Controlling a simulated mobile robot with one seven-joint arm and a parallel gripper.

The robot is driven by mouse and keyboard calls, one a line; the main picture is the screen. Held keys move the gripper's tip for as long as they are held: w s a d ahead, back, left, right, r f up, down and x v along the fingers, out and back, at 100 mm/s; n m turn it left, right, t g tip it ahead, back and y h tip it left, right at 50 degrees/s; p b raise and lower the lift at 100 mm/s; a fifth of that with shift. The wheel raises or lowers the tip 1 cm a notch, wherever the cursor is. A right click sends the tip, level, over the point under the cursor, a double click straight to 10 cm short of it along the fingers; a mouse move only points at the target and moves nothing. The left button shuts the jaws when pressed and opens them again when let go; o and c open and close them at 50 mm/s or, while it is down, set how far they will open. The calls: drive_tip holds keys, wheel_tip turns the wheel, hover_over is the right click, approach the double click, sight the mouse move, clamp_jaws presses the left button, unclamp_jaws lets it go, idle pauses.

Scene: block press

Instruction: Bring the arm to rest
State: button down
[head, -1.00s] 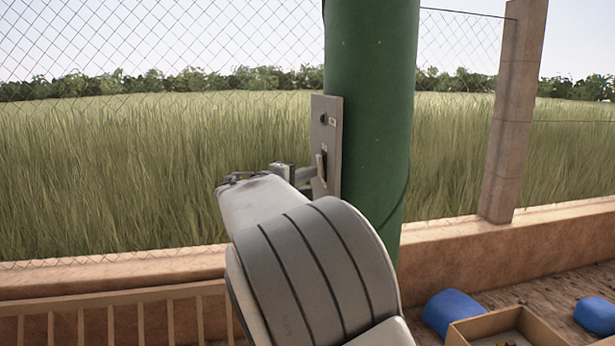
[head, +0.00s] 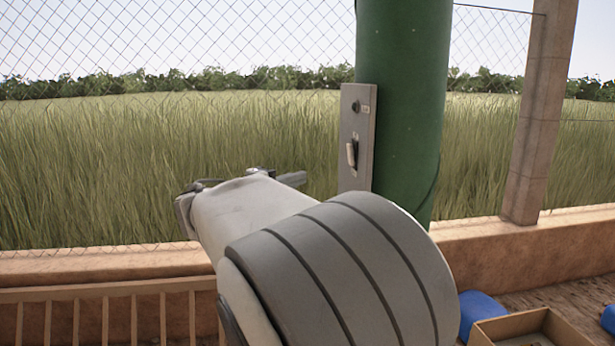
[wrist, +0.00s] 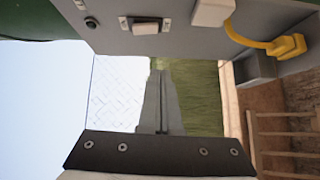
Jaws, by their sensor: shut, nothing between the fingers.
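My gripper (head: 298,179) is at the end of my raised arm, left of the grey switch panel (head: 362,120) and apart from it in the head view. In the wrist view, its fingers (wrist: 161,78) are together with nothing between them. The panel is fixed to a green post (head: 402,90) and carries a small pale lever (head: 351,154) and a dark round knob. In the wrist view, a pale switch (wrist: 146,28) shows on a grey surface at the top. My forearm hides part of the gripper in the head view.
A chain-link fence (head: 180,50) and a low wall (head: 110,265) run behind. A slatted rail (head: 100,305) stands at lower left. A box (head: 525,328) and a blue object (head: 480,312) are at lower right. A yellow cable (wrist: 265,42) shows in the wrist view.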

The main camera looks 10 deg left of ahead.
drive_tip(key=shift+s+a, duration=0.1)
drive_tip(key=shift+s, duration=0.05)
drive_tip(key=s+d+f+m+g+y+p, duration=0.1)
drive_tip(key=s+d+f+m+g, duration=0.15)
drive_tip(key=d, duration=0.45)
drive_tip(key=s+d+f+m+g, duration=0.1)
drive_tip(key=s+d+g, duration=0.25)
drive_tip(key=d, duration=0.45)
drive_tip(key=s+d+f+m+g+y+p, duration=0.1)
drive_tip(key=s+d+f+m+g, duration=0.1)
drive_tip(key=s+d, duration=0.35)
drive_tip(key=s+d+f+m+g+y+p, duration=0.1)
drive_tip(key=s+d+f+m+y, duration=0.1)
drive_tip(key=s, duration=0.9)
drive_tip(key=s+d+f+m+y, duration=0.2)
drive_tip(key=s+f+m+y, duration=0.2)
drive_tip(key=s, duration=0.7)
drive_tip(key=shift+f+g+y+p, duration=0.15)
drive_tip(key=shift+g+y+p, duration=0.15)
drive_tip(key=shift+g+p, duration=0.1)
drive_tip(key=shift+s+d+m, duration=0.1)
drive_tip(key=shift+d+m, duration=0.15)
